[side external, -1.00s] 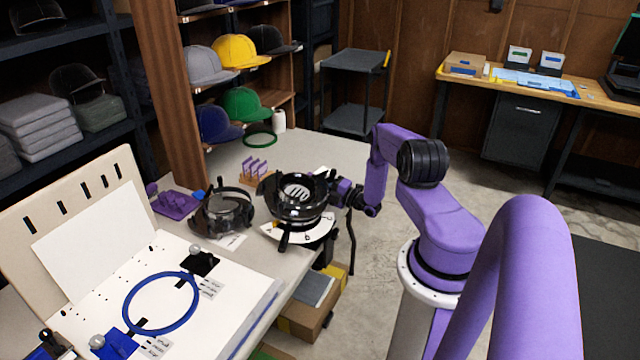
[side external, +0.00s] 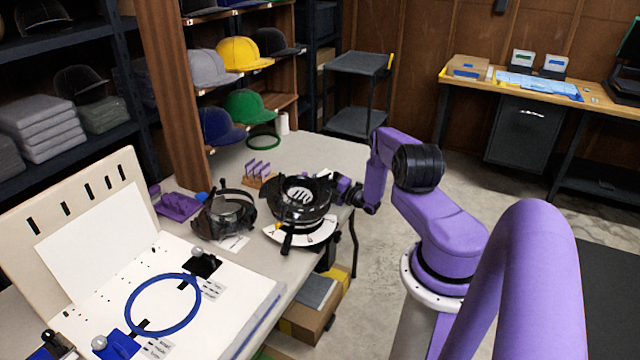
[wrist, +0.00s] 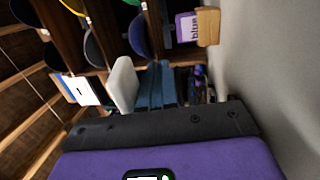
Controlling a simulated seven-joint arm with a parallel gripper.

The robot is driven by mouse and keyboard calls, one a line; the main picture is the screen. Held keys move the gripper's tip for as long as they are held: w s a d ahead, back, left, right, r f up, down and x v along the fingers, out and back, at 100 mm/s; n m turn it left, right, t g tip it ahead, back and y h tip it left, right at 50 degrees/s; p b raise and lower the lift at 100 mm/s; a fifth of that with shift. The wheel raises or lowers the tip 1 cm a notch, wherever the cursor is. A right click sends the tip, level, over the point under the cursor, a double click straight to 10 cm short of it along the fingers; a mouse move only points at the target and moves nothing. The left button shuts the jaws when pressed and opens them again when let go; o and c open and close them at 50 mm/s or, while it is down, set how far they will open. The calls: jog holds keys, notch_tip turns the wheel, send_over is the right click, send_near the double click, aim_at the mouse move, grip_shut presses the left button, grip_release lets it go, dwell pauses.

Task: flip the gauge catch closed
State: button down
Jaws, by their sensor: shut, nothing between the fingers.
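A black round gauge-like device (side external: 313,212) stands near the right edge of the workbench, over a white lettered plate (side external: 309,238). A dark lever (side external: 287,242) sticks out at its front, with a small orange spot beside it. I cannot tell which part is the catch or how it sits. My arm reaches in from the right, and its end overlaps the device in the side view; I cannot tell whether they touch. In the wrist view my gripper (wrist: 158,86) shows blue-grey fingers together, with nothing between them. The device is not recognisable there.
A second black round device (side external: 224,215) stands just left. A purple rack on a wooden block (side external: 258,174), a white roll (side external: 282,124) and a green ring (side external: 262,142) are behind. A board with a blue hoop (side external: 163,304) fills the front. The back right bench top is clear.

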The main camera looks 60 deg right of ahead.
jog(key=s+d+f, duration=0.1)
jog(key=s+d, duration=0.3)
jog(key=s, duration=0.8)
jog(key=shift+d+f, duration=0.15)
jog(key=shift+f, duration=0.25)
